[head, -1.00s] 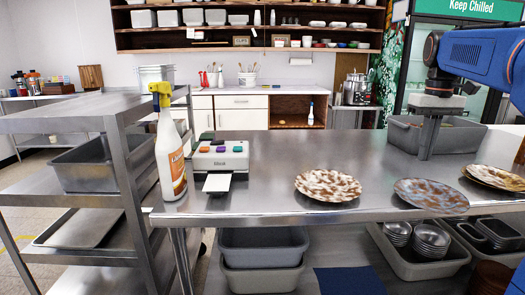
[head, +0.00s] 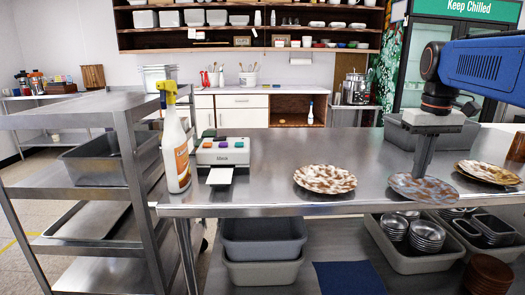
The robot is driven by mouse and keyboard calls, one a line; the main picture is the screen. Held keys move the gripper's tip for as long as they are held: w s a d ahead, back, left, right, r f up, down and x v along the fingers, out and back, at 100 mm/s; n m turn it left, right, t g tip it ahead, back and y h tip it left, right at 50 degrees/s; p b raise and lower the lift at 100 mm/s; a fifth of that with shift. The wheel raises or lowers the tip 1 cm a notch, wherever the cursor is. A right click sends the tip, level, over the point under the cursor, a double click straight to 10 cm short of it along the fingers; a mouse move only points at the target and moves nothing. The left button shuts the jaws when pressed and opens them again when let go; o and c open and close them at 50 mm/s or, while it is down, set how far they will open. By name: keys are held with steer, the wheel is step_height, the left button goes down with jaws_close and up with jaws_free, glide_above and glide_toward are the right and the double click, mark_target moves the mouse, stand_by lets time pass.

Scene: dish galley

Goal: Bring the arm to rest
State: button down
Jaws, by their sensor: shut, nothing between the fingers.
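My blue arm comes in from the right edge of the head view. My gripper (head: 420,175) points down and is shut, with nothing held. Its fingertips appear just above or in front of the far edge of a brown-smeared grey plate (head: 425,190) on the steel table (head: 330,148); I cannot tell the exact gap. The plate lies near the table's front edge.
Another soiled plate (head: 325,179) lies to the left, and stacked yellowish plates (head: 488,171) to the right. A grey tub (head: 396,134) stands behind my gripper. A label printer (head: 223,152) and spray bottle (head: 175,150) stand at the table's left end.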

steer(key=s+a+f+t, duration=0.1)
steer(key=s+a+f, duration=0.4)
steer(key=s+f, duration=0.5)
steer(key=s+a+f+t, duration=0.2)
steer(key=s+a+f, duration=0.3)
steer(key=s+f, duration=0.5)
steer(key=shift+s+a+f+t, duration=0.2)
steer(key=shift+a+f+t, duration=0.1)
steer(key=shift+f, duration=0.2)
steer(key=c, duration=1.9)
jaws_free()
steer(key=shift+s+f, duration=0.25)
steer(key=shift+f, duration=0.2)
steer(key=shift+a, duration=0.1)
